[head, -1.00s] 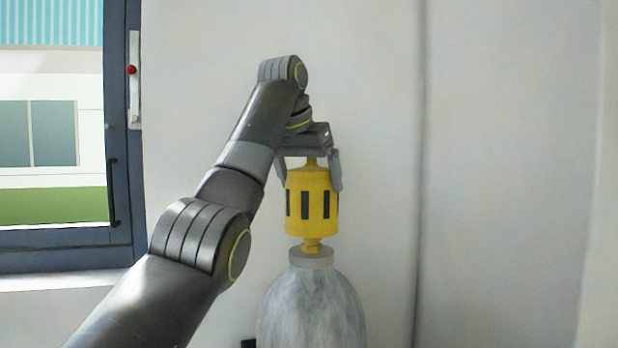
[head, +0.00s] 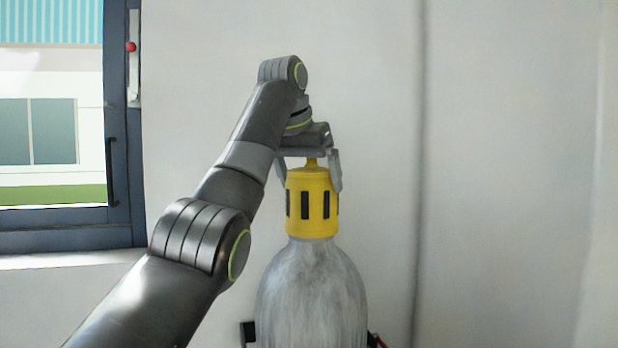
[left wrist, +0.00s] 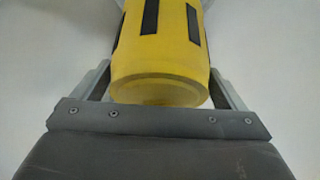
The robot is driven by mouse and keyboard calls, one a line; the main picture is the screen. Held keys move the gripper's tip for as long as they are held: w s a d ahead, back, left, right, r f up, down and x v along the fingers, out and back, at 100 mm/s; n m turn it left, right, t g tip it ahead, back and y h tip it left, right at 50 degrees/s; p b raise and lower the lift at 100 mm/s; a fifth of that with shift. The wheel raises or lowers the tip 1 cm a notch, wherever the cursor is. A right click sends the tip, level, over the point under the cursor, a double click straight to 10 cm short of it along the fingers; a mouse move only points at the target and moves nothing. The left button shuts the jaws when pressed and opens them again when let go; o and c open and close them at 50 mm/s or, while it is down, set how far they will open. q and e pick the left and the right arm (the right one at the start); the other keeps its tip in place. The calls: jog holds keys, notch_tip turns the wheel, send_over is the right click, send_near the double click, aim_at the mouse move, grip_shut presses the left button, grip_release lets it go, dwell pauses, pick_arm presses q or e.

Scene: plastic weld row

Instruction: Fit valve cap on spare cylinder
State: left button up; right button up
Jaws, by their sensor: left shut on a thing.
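The yellow valve cap (head: 312,212) with dark slots is upright in the head view. My left gripper (head: 310,180) is shut on it from above, with one finger on each side of its upper part. The cap sits over the neck of the grey spare cylinder (head: 312,295), and its lower rim meets the cylinder's shoulder. The valve and neck collar are hidden by the cap. In the left wrist view the cap (left wrist: 160,55) fills the space between the fingers. My right gripper is not in view.
A dark-framed window (head: 125,190) is at the left. A plain pale wall (head: 510,180) stands behind the cylinder, with free room to the right. Dark bracket parts (head: 248,332) show beside the cylinder's lower body.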

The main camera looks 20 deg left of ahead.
pick_arm(q)
jog(key=shift+f+b, duration=0.35)
jog(key=shift+b, duration=0.05)
dwell(0.4)
jog(key=o, duration=0.8)
jog(key=shift+s+r, duration=0.1)
jog(key=shift+s+r, duration=0.1)
jog(key=shift+r, duration=0.15)
jog(key=p+v, duration=0.4)
jog(key=v, duration=1.2)
jog(key=shift+s+r, duration=0.25)
jog(key=shift+a, duration=0.1)
